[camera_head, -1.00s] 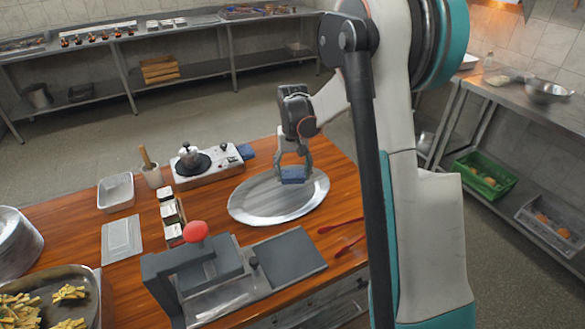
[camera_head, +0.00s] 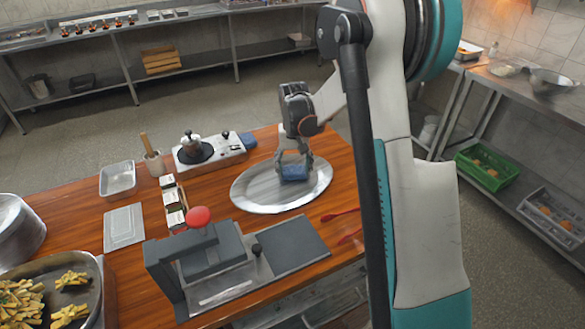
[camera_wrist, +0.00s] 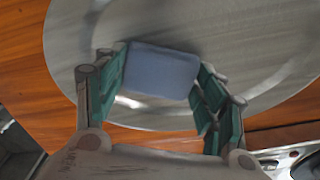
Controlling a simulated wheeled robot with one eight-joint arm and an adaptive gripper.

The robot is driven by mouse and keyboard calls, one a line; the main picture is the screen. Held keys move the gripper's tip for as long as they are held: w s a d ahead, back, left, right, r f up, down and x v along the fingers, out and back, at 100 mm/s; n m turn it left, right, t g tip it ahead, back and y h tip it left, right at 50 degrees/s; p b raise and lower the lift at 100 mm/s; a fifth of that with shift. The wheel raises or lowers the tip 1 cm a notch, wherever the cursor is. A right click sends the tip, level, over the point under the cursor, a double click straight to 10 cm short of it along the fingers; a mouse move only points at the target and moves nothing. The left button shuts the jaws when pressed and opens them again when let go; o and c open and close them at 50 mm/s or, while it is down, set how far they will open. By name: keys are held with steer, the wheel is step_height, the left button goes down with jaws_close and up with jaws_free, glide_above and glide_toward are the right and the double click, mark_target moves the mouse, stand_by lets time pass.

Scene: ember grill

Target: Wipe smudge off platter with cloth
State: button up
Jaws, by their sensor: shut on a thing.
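The platter (camera_head: 252,190) is an oval, shiny silver dish lying on the wooden table. It also fills much of the wrist view (camera_wrist: 80,35). My gripper (camera_head: 293,170) is over the platter's right half, pointing down. It is shut on a folded blue cloth (camera_head: 296,174), which sits between the green finger pads in the wrist view (camera_wrist: 162,72). The cloth is at or just above the platter's surface; I cannot tell if it touches. Greyish streaks show on the platter, but I cannot make out a distinct smudge.
A burner unit (camera_head: 208,150) stands behind the platter on the left, with a second blue cloth (camera_head: 247,140) at its end. A grey press with a red knob (camera_head: 199,216) is in front. Red tongs (camera_head: 345,215) lie at the right. A pan of fries (camera_head: 62,300) is front left.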

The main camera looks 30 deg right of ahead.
steer(key=shift+d, duration=0.25)
step_height(320, 180, up, 4)
steer(key=shift+f+p, duration=0.25)
steer(key=shift+p, duration=0.55)
steer(key=shift+w+d+r+p, duration=0.1)
steer(key=shift+d+r+p, duration=0.1)
steer(key=shift+r+p, duration=0.35)
steer(key=shift+a+r+p, duration=0.1)
steer(key=shift+r+p, duration=0.75)
steer(key=shift+r, duration=1)
steer(key=shift+f, duration=0.1)
